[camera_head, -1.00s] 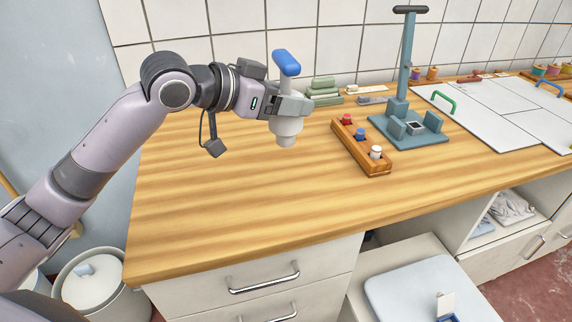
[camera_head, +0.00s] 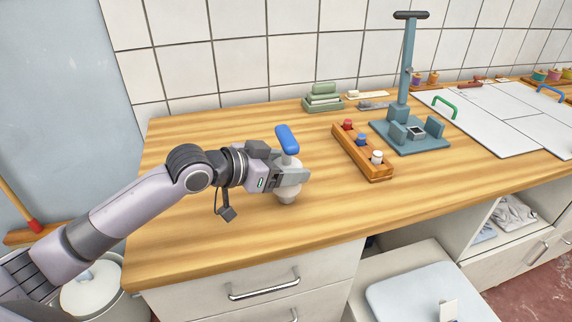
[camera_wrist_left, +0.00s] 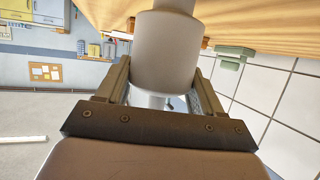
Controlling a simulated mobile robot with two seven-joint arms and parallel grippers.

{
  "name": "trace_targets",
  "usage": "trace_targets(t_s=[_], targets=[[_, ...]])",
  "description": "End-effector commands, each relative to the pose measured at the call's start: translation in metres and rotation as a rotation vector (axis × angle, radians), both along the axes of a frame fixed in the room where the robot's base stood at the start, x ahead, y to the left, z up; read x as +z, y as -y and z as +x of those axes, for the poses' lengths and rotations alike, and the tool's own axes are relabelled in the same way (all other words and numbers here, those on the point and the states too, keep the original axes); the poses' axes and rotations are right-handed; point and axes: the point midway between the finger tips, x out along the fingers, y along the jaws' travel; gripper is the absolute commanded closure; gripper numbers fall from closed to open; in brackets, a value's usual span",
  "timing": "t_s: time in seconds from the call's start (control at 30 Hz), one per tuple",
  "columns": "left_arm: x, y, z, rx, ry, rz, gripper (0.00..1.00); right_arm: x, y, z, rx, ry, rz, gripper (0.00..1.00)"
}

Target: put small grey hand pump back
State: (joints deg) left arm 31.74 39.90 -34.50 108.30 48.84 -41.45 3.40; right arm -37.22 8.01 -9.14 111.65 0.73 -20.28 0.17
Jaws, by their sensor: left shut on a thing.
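The small grey hand pump (camera_head: 289,194) has a pale grey body and a blue handle (camera_head: 287,139) on top. In the head view it is upright over the left part of the wooden worktop, low down; I cannot tell whether its base touches the wood. My left gripper (camera_head: 293,176) is shut around the pump's body just below the handle, and its fingers hide part of it. The left wrist view shows the pale cylinder of the pump (camera_wrist_left: 165,50) between the two fingers. My right gripper is in neither view.
A wooden rack (camera_head: 364,155) with red, blue and white-topped bottles lies right of the pump. Behind it stands a teal press (camera_head: 408,138) with a tall column. The worktop (camera_head: 230,222) around the pump is clear.

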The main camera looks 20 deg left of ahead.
Motion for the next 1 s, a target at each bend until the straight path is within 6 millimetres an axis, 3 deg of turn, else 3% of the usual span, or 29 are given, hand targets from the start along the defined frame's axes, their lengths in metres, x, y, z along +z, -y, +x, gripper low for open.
trace_targets(t_s=[0.17,0.2,0.27,0.3,0.67,1.0], targets=[[-0.001,0.000,0.000,-0.001,0.001,-0.002,0.70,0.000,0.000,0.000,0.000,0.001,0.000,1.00],[-0.002,0.000,0.000,-0.001,-0.001,-0.001,0.30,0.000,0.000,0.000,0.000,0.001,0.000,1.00],[-0.002,0.000,0.000,-0.001,0.001,-0.001,0.11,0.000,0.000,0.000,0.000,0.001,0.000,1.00],[-0.002,0.000,0.000,-0.001,0.000,-0.002,0.08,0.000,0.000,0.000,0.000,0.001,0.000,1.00],[0.002,-0.001,-0.001,0.000,-0.001,-0.001,0.08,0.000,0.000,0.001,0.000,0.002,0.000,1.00],[0.019,-0.031,-0.038,0.001,0.000,0.003,0.08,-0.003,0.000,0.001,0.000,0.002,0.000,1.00]])
